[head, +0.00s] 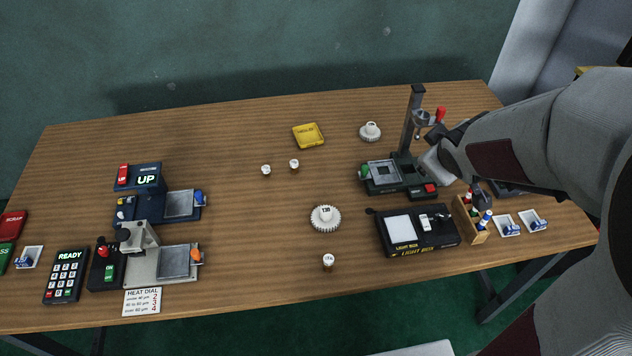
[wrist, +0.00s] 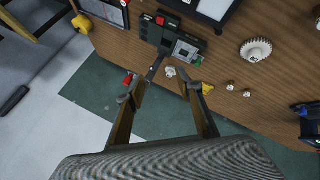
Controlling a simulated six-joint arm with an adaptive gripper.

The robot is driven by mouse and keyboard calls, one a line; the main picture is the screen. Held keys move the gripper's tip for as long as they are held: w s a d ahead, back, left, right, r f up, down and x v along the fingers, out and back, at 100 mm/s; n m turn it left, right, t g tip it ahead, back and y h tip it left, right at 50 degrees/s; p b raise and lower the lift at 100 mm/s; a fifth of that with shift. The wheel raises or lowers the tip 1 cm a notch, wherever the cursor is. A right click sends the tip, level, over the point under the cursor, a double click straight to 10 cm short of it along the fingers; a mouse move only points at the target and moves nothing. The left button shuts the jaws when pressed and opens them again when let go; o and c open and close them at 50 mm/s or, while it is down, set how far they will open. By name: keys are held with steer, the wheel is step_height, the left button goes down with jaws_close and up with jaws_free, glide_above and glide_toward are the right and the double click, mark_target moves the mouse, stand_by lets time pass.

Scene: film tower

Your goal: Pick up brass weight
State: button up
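No object is clearly readable as brass. Small brownish cylinders with pale tops could be brass weights: one (head: 266,170) and another (head: 294,164) stand at the middle of the table, and a third (head: 328,261) stands near the front. Two of them also show at the right in the wrist view, one (wrist: 230,87) beside the other (wrist: 247,93). My gripper (wrist: 161,80) is open and empty, its two fingers spread apart. In the head view my arm reaches in from the right toward the press stand, well to the right of the cylinders; its fingertips are hard to make out there.
The press stand (head: 408,124) with a tall post is close to my gripper. A white ridged disc (head: 325,217), a smaller one (head: 370,131), a yellow tray (head: 308,135) and a light box (head: 418,243) lie around. Machines (head: 160,262) stand at left. The table's centre is mostly clear.

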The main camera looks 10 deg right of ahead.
mark_target(329, 258)
steer(key=w+a+f+n+y, duration=0.1)
steer(key=f+n+y, duration=0.1)
steer(key=f, duration=0.3)
steer(key=w+a+f+n+y, duration=0.1)
steer(key=f+n+y, duration=0.1)
steer(key=f, duration=0.4)
steer(key=w+a+f+n+y, duration=0.1)
steer(key=f+n+y, duration=0.1)
steer(key=f, duration=0.4)
steer(key=shift+f+t+y, duration=0.15)
steer(key=shift+t+y, duration=0.15)
steer(key=shift+y, duration=0.1)
steer(key=s+a+f+y, duration=0.2)
steer(key=s+a+f+n+y, duration=0.1)
steer(key=s+a+f+y, duration=0.1)
steer(key=a, duration=0.1)
steer(key=shift+s+a+f+y, duration=0.15)
steer(key=shift+f+y, duration=0.15)
steer(key=s+a+y, duration=0.4)
steer(key=s, duration=0.1)
steer(key=s+a+f+y, duration=0.1)
steer(key=s+a+y, duration=0.1)
steer(key=s, duration=0.1)
steer(key=shift+s+a, duration=0.15)
steer(key=shift+a, duration=0.1)
steer(key=shift+s+a+r+m+t+y, duration=0.1)
steer(key=shift+s+a+m+t+y, duration=0.25)
steer(key=shift+s+y, duration=0.3)
steer(key=shift+x, duration=1.3)
steer(key=shift+w+a, duration=0.1)
